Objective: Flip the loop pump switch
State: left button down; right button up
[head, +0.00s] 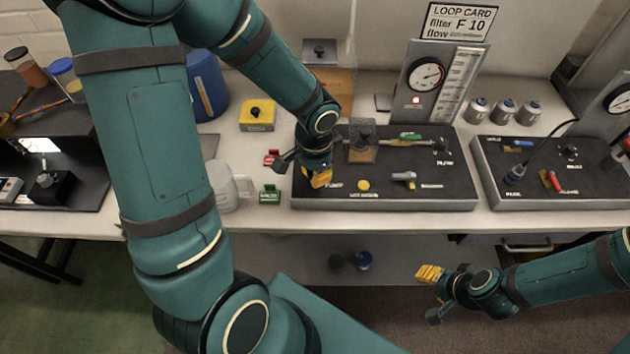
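The loop pump switch cannot be made out; a small label partly reading "PUMP" (335,185) shows at the front left of the dark loop panel (430,190). My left gripper (302,172) is over that front left corner, its yellow-padded finger just beside the label and its dark finger out past the panel's left edge. It looks open and empty, and it hides the panel there. I cannot tell whether it touches anything. My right gripper (432,295) is open and empty, low in front of the bench.
The panel carries a yellow button (363,185), a grey lever (403,177), a green-handled valve (411,137) and a gauge (427,76) with a lit red lamp. A second panel (560,175) stands right.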

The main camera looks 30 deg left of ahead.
pick_arm(q)
jog(key=shift+f+b, duration=1.65)
jog(key=shift+f, duration=0.1)
pick_arm(e)
jog(key=shift+f, duration=1.7)
pick_arm(q)
jog(key=shift+r, duration=0.15)
pick_arm(e)
jog(key=shift+r, duration=0.15)
pick_arm(q)
jog(key=shift+r+p, duration=2.85)
jog(key=shift+r, duration=0.6)
pick_arm(e)
notch_tip(320, 180, up, 5)
jog(key=shift+r, duration=0.15)
pick_arm(q)
jog(key=shift+f, duration=0.1)
pick_arm(e)
jog(key=shift+s+r, duration=0.1)
jog(key=shift+r, duration=0.05)
